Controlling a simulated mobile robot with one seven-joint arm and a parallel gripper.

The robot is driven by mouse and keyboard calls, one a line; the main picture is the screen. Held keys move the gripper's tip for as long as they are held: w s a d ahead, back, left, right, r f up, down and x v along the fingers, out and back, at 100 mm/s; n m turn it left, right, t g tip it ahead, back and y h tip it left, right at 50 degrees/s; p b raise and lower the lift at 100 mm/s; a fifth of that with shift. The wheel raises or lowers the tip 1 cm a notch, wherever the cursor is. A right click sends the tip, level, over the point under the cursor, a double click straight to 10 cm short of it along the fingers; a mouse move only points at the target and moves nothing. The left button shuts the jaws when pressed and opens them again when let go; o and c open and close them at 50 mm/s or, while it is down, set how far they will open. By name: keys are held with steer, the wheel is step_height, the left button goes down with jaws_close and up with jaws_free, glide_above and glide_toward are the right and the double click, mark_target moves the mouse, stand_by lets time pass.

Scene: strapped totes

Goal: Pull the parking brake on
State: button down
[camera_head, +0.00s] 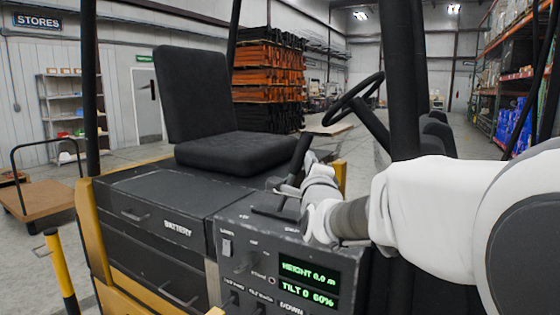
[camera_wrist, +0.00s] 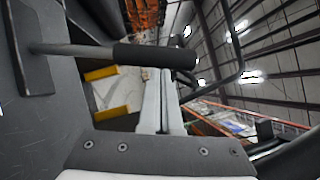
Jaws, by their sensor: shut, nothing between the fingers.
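The parking brake lever looks to be the dark lever with a thick black grip (camera_head: 300,156), rising from a slotted plate (camera_head: 272,212) on top of the truck's dark console. It leans slightly to the right in the head view. In the wrist view its black grip (camera_wrist: 154,55) and thin grey shaft (camera_wrist: 75,50) cross in front of my fingers. My gripper (camera_head: 284,189) is close beside the lever, shut and empty; its fingers also show in the wrist view (camera_wrist: 163,80). The lever is not between the fingers. Whether they touch it I cannot tell.
A control panel (camera_head: 262,262) with switches and green displays stands below my gripper. A black seat (camera_head: 235,148) is behind the battery box (camera_head: 150,205). A steering wheel (camera_head: 353,101) and a dark post (camera_head: 400,80) stand close to my arm.

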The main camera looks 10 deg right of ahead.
mark_target(299, 149)
steer(key=shift+w+a+r+n+g+p, duration=0.2)
steer(key=shift+w+a+r+n+p, duration=0.15)
steer(key=shift+a+r+n+p, duration=0.15)
steer(key=shift+w+a+r+n+g+p, duration=0.2)
steer(key=shift+w+a+r+n+p, duration=0.15)
steer(key=shift+a, duration=0.2)
steer(key=w+a+r+n+g+p, duration=0.1)
steer(key=w+a+n+p, duration=0.3)
steer(key=a+p, duration=0.5)
steer(key=w+g+p, duration=0.1)
steer(key=w+p, duration=0.1)
steer(key=shift+w+g+p, duration=0.25)
steer(key=shift+g+p, duration=0.15)
steer(key=shift+a+n+y, duration=0.1)
steer(key=shift+n+y, duration=0.15)
steer(key=shift+y, duration=0.05)
steer(key=shift+s, duration=0.1)
